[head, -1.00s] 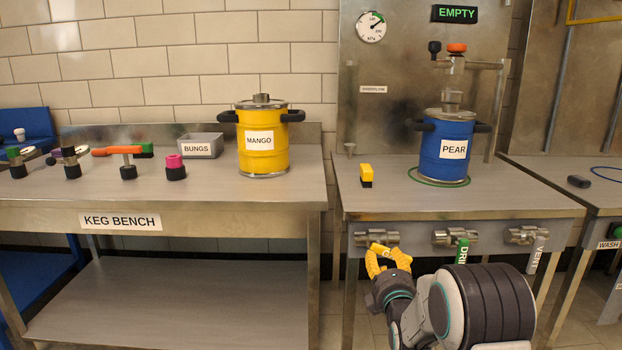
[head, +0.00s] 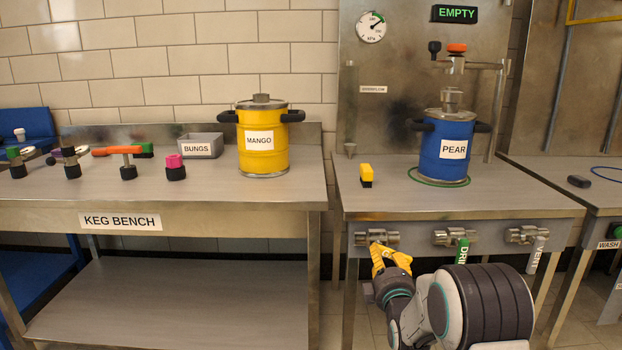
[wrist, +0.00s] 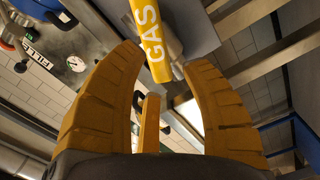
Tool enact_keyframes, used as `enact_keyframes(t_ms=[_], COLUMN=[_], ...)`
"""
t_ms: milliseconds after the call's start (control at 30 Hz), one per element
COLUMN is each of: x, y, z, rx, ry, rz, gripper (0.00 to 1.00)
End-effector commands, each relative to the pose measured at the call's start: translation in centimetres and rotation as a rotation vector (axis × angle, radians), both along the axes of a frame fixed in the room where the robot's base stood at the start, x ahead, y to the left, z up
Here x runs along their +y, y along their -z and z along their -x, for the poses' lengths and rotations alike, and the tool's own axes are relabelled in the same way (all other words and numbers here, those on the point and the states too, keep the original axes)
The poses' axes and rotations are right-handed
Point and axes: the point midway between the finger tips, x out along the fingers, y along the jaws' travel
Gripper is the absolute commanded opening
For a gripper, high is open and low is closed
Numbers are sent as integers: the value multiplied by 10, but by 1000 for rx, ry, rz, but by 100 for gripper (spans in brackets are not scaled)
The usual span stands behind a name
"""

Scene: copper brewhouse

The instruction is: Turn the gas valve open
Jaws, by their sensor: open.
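The gas valve's metal body (head: 377,238) is the leftmost of three valves under the front edge of the keg station. Its yellow handle, marked GAS (wrist: 150,38), shows large at the top of the wrist view. In the head view my gripper mostly covers this handle. My yellow gripper (head: 384,258) is just below and in front of the valve. In the wrist view my gripper (wrist: 160,60) is open, with the handle's near end in line with the gap between its fingertips. I see no grip on it; the exact distance is unclear.
A green-handled valve (head: 463,247) and a white VENT valve (head: 537,255) are to the right. The keg bench (head: 120,220) is left.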

Motion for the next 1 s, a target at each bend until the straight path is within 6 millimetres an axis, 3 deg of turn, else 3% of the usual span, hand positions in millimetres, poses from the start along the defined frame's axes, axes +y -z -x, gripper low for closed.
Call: enact_keyframes(t_ms=[333,800,1000], x=[0,0,0], y=[0,1,1], z=[-16,-19,-19], rx=[-1,1,2], ry=[0,1,0], rz=[1,1,1], gripper=[42,43,25])
